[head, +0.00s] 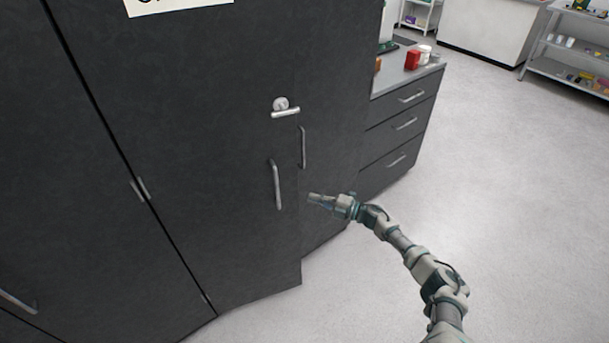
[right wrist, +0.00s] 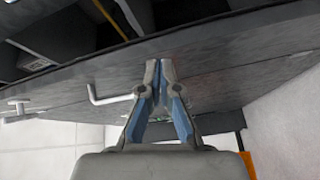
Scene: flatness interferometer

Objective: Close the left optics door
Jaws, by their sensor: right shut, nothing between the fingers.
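The left optics door appears to be the large dark grey panel (head: 200,150) with hinges along its left seam. It stands ajar: its lower edge angles out from the seam, and the wrist view shows a dark interior behind the panel (right wrist: 220,75). It carries a vertical bar handle (head: 276,185) and a lever latch (head: 284,107) above it. My right gripper (head: 312,198) is shut and empty, just right of the door's free edge. In the right wrist view its fingertips (right wrist: 160,65) are at the dark panel, beside a bar handle (right wrist: 105,97); contact is unclear. My left gripper is out of view.
Another dark panel with a handle (head: 303,148) is partly hidden behind the door. A drawer unit (head: 402,125) with a red item (head: 412,59) on top stands to the right. Open floor (head: 500,190) lies right of the cabinet. Shelving stands farther off.

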